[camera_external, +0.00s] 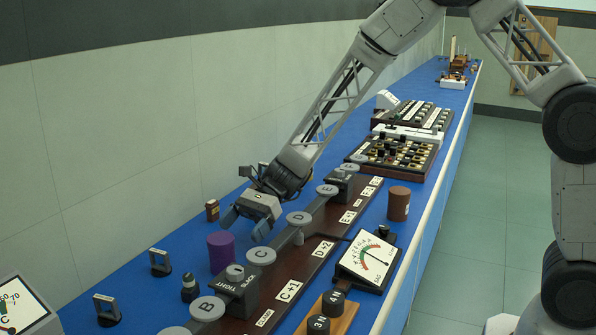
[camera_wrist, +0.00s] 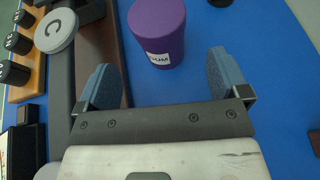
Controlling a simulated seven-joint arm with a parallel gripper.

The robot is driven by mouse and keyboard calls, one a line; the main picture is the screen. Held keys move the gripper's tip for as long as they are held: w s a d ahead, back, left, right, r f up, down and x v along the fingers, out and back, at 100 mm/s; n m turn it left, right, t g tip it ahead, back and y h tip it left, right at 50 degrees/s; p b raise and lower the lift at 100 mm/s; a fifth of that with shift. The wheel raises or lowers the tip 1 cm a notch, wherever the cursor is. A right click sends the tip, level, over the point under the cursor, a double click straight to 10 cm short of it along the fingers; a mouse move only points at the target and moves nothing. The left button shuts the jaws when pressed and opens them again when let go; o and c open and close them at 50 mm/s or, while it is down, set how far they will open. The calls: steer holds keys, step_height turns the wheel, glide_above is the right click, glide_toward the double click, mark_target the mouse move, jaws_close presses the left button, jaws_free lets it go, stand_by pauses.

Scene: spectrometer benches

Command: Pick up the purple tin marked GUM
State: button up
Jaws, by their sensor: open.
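The purple tin (camera_external: 221,252) stands upright on the blue bench top, just left of the dark rail with lettered discs. In the wrist view the tin (camera_wrist: 157,30) is at top centre, its white label ending in "UM" facing me, the label's left part hard to read. My gripper (camera_external: 245,226) is low over the bench, close to the tin on its right and far side. In the wrist view my gripper (camera_wrist: 162,82) has its two blue-grey fingers spread apart. The tin is ahead of the gap, and nothing is between the fingers.
The long dark rail with grey lettered discs, such as disc C (camera_external: 261,256), runs beside the tin. A small brown tin (camera_external: 212,210) stands behind it. A dark knob-like object (camera_external: 190,288) stands in front. A dial meter (camera_external: 368,258) and a brown cylinder (camera_external: 398,203) are right of the rail.

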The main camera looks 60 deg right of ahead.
mark_target(223, 249)
steer(key=shift+x, duration=1.2)
steer(key=shift+x, duration=2.6)
steer(key=c, duration=1.1)
steer(key=shift+r, duration=0.1)
steer(key=shift+r, duration=4.85)
